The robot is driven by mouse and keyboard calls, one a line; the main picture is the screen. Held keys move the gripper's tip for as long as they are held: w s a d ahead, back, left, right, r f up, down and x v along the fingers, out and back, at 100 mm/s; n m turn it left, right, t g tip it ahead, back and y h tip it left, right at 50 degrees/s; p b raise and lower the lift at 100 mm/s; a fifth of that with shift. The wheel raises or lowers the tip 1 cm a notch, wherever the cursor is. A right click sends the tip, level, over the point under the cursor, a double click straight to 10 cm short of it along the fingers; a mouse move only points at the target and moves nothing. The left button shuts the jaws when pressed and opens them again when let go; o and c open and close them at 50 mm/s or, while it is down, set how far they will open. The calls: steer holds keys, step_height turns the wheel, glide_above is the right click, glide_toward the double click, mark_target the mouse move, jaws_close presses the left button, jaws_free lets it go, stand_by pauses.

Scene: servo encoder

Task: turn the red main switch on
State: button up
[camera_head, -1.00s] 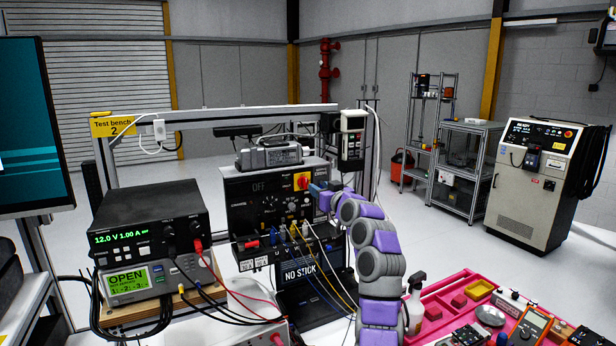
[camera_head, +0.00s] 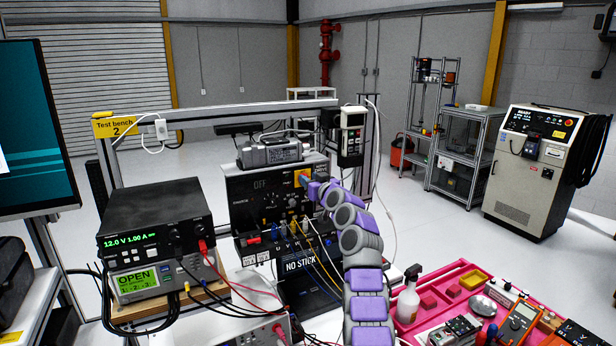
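The main switch (camera_head: 300,177) is on the upper right of the black panel (camera_head: 242,208) at the middle of the bench. Its yellow plate shows, but my gripper covers much of the red knob. The panel display beside it reads OFF. My gripper (camera_head: 307,181) has its blue tip at the right side of the switch, close to or touching it. I cannot tell whether the fingers are open or shut on the knob. My purple and grey arm reaches up to it from the bottom of the view.
Coloured cables (camera_head: 315,255) hang from the lower panel, left of my arm. A power supply (camera_head: 150,222) stands at the left. A handheld device (camera_head: 351,137) hangs above right.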

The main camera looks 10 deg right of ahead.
steer(key=shift+p+x, duration=0.7)
steer(key=shift+x, duration=0.25)
jaws_close()
